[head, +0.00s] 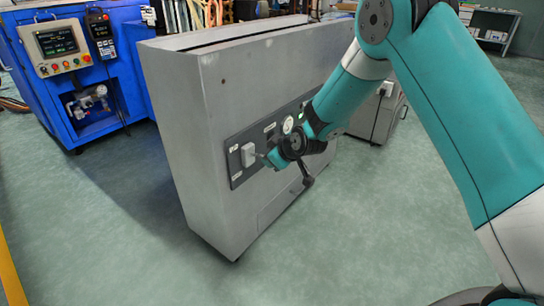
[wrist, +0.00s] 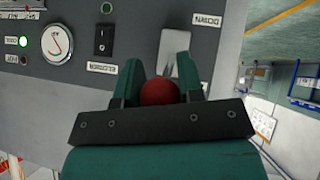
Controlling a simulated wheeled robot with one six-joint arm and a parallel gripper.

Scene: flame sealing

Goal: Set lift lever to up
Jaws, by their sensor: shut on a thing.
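The lift lever shows in the wrist view as a round red knob (wrist: 158,91) in front of a pale metal plate (wrist: 176,45). My gripper (wrist: 160,85) is shut on the red knob, one green finger on each side. An upside-down "DOWN" label (wrist: 207,20) is beside the plate. In the head view the pale lever plate (head: 248,154) is at the left end of the dark control panel (head: 236,172), and my gripper (head: 270,160) is just right of it. The knob is hard to make out there, and the lever's exact position is unclear.
The panel is on a grey machine cabinet (head: 180,120). A round gauge (wrist: 57,43), a lit green light (wrist: 23,41) and a black rocker switch (wrist: 103,39) are close to the lever. A blue machine (head: 118,40) stands behind at left. Floor in front is clear.

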